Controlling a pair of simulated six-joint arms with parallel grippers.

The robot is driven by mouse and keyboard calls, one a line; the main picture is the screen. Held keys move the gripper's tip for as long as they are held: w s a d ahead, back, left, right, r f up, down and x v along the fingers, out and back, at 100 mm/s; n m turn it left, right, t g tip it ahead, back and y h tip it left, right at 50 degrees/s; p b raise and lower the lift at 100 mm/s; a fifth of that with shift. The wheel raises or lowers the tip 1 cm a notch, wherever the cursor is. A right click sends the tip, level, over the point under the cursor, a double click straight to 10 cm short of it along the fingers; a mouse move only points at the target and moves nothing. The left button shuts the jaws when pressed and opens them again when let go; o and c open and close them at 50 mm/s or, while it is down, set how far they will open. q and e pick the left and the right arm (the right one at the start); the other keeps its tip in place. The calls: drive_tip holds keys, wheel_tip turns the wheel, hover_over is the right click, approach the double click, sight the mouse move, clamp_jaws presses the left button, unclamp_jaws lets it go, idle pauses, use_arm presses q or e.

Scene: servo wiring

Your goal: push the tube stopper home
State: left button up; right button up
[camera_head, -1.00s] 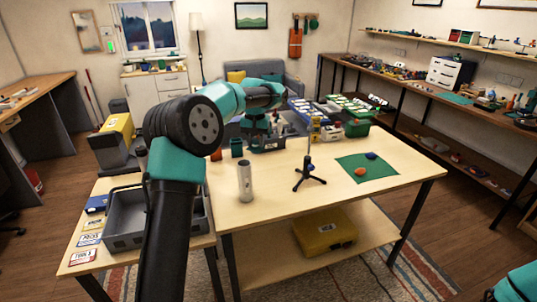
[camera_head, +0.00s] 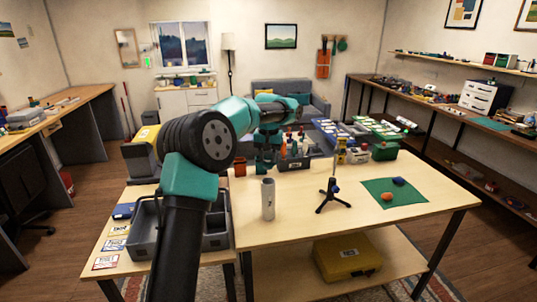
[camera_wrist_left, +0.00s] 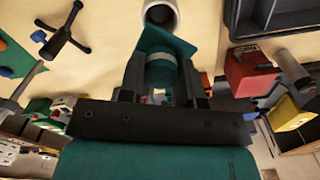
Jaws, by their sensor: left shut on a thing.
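The pale grey tube (camera_head: 268,199) stands upright on the light wooden table (camera_head: 345,225). My left gripper (camera_head: 265,165) is just behind and above it in the head view, pointing down. In the left wrist view the gripper (camera_wrist_left: 161,68) is shut on a teal piece with a pale band (camera_wrist_left: 166,60), which I take to be the stopper. The tube's round open end (camera_wrist_left: 160,13) shows at the top edge, apart from the held piece. The held piece is hard to make out in the head view. My right gripper is out of view.
A small black tripod stand (camera_head: 334,195) is right of the tube. A green mat (camera_head: 412,198) holds an orange and a blue piece. Dark trays with bottles (camera_head: 290,155) stand behind the gripper. The table front is clear.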

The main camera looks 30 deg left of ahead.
sight(268, 167)
use_arm(q)
drive_tip(key=shift+f, duration=2.4)
drive_tip(key=shift+f, duration=1.35)
idle(0.4)
drive_tip(key=o, duration=1)
drive_tip(key=shift+r, duration=0.2)
wheel_tip(268, 167, up, 17)
drive_tip(key=shift+r, duration=0.1)
idle(0.3)
